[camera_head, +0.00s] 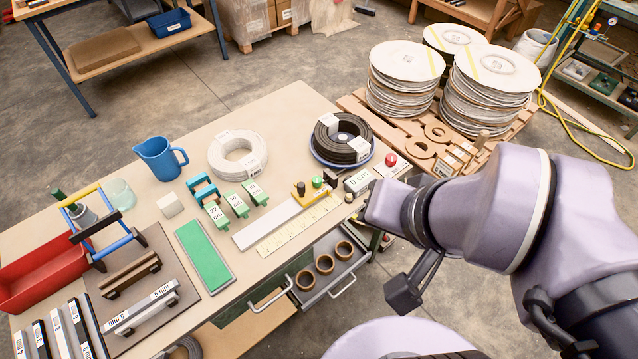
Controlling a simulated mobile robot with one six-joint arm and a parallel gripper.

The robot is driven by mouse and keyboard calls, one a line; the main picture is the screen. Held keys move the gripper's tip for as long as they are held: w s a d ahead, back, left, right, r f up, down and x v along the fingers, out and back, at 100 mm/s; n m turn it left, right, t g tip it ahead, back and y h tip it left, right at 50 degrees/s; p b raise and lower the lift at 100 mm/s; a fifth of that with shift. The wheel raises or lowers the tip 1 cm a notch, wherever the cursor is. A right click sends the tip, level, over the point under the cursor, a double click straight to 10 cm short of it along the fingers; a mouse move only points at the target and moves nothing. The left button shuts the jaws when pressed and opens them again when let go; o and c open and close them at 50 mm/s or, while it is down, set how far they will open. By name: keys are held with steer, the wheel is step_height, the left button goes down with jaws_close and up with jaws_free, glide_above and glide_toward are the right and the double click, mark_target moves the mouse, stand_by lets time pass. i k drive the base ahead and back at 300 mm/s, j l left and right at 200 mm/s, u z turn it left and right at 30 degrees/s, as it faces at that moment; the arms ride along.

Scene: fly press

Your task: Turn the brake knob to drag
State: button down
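I cannot tell for sure which part is the brake knob. A yellow carriage (312,194) sits on a pale rail (268,221) with a yellow ruler, near the bench's right end. It carries a dark knob (300,189) and a green knob (317,181). A box labelled "0 cm" (357,181) stands just right of it, and a red button (391,159) sits on a pale box beyond. My gripper (362,214) is at the bench's right edge, close to the "0 cm" box. My wrist hides the fingers, so its opening and any contact cannot be seen.
Green labelled blocks (237,205), a white coil (237,153), a dark coil (342,138) and a blue jug (160,158) stand on the bench. An open drawer (337,283) with three brown rings juts out below. Stacked discs (406,62) stand on a pallet behind.

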mark_target(391, 158)
steer(key=i+l+u, duration=0.15)
steer(key=u, duration=0.2)
steer(key=i+l+u, duration=0.1)
steer(key=l+u, duration=0.25)
steer(key=i+l+u, duration=0.1)
steer(key=l+u, duration=0.25)
steer(key=j, duration=0.1)
